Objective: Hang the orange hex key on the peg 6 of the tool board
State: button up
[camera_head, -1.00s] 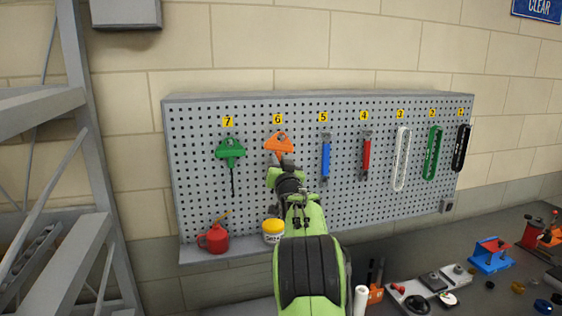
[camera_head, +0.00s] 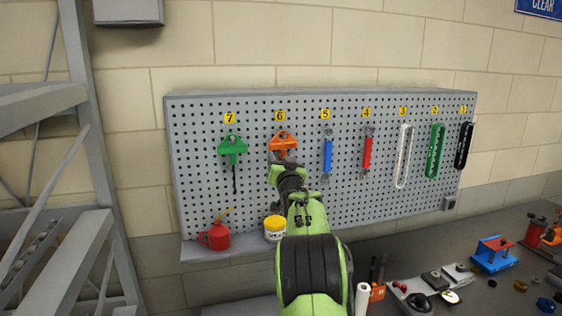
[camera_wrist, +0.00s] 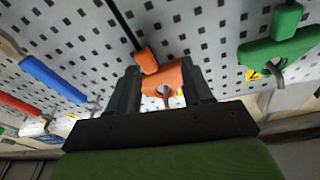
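The orange hex key (camera_head: 283,141) is at the tool board (camera_head: 255,185), under the yellow label 6 (camera_head: 280,115). In the wrist view its orange handle (camera_wrist: 160,84) has a metal peg (camera_wrist: 168,97) at its hole, and it appears to hang there. Its black shaft (camera_wrist: 124,25) runs along the board, away from the peg. My gripper (camera_wrist: 160,72) has its two dark fingers spread on either side of the handle. The stem is nearer the left finger, with a gap to the right finger. In the head view my gripper (camera_head: 287,160) hides the key's lower part.
A green hex key (camera_head: 232,148) hangs on peg 7, to the left. A blue tool (camera_head: 327,156) and a red tool (camera_head: 367,150) hang to the right. A red oil can (camera_head: 217,237) and a yellow-lidded jar (camera_head: 275,228) stand on the ledge below.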

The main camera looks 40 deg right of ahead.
jog(key=b+v, duration=0.7)
jog(key=v, duration=0.9)
jog(key=s+a+f+n+g+y, duration=0.15)
jog(key=a+f+y, duration=0.25)
jog(key=a, duration=0.6)
jog(key=a+f+n+g+y, duration=0.2)
jog(key=a+f+n+y, duration=0.15)
jog(key=a, duration=0.65)
jog(key=s+a+f+n+g+y, duration=0.2)
jog(key=s+a+f, duration=0.4)
jog(key=s, duration=0.4)
jog(key=s+a+f+n+g+y, duration=0.1)
jog(key=s+a+f+g, duration=0.4)
jog(key=s, duration=0.5)
notch_tip(320, 180, down, 3)
jog(key=shift+a+f+n+y, duration=0.2)
jog(key=shift+a+n+y, duration=0.25)
jog(key=shift+a, duration=0.7)
jog(key=shift+g, duration=0.25)
